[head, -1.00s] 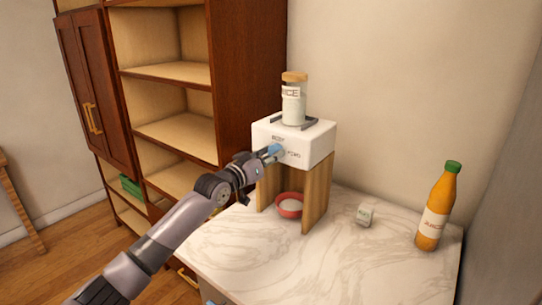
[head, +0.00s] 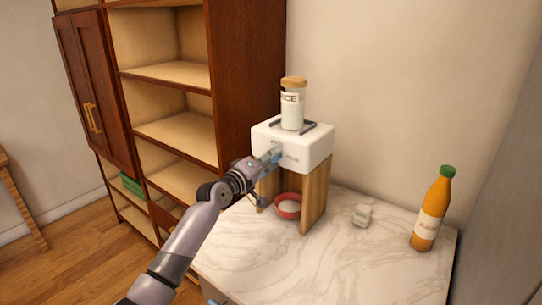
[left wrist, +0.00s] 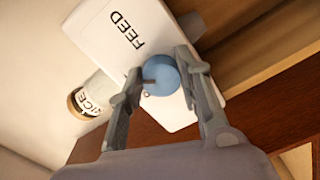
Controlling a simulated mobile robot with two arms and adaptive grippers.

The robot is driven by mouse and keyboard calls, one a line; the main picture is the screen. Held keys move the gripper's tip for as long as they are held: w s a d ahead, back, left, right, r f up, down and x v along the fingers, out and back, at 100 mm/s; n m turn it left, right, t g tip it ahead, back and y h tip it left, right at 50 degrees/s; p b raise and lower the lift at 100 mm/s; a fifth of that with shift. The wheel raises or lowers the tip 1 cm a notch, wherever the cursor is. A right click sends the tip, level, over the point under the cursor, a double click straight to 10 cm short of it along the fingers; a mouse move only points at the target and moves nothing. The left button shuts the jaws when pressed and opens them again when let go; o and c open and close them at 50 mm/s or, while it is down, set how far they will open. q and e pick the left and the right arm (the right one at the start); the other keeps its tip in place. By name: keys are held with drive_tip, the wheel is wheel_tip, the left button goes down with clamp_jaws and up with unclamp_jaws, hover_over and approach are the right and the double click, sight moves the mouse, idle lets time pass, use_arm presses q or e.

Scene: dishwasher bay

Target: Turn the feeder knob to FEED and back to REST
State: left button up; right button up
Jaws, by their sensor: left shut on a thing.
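The feeder is a white box (head: 315,145) on wooden legs, with a jar labelled RICE (head: 291,108) on top. Its round blue knob (left wrist: 162,75) sits on the front face, with a dark pointer mark toward the picture's left in the left wrist view. The word FEED (left wrist: 125,30) shows beside it; the REST label is not readable now. My left gripper (head: 273,156) is at the front face, its two fingers (left wrist: 160,78) shut around the knob. In the head view the gripper mostly hides the knob. My right gripper is not in view.
A red bowl with white contents (head: 288,206) stands under the feeder between its legs. A small white item (head: 362,214) and an orange juice bottle (head: 432,210) stand to the right on the marble counter (head: 320,265). A brown shelf unit (head: 235,80) is behind.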

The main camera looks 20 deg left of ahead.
use_arm(q)
drive_tip(key=shift+r+n+p, duration=0.15)
drive_tip(key=shift+n+p, duration=1.8)
drive_tip(key=shift+n, duration=1.75)
drive_tip(key=o, duration=1.1)
drive_tip(key=shift+o, duration=0.2)
drive_tip(key=shift+s, duration=0.15)
drive_tip(key=v, duration=1.1)
drive_tip(key=shift+s+a, duration=0.15)
drive_tip(key=shift+s, duration=0.2)
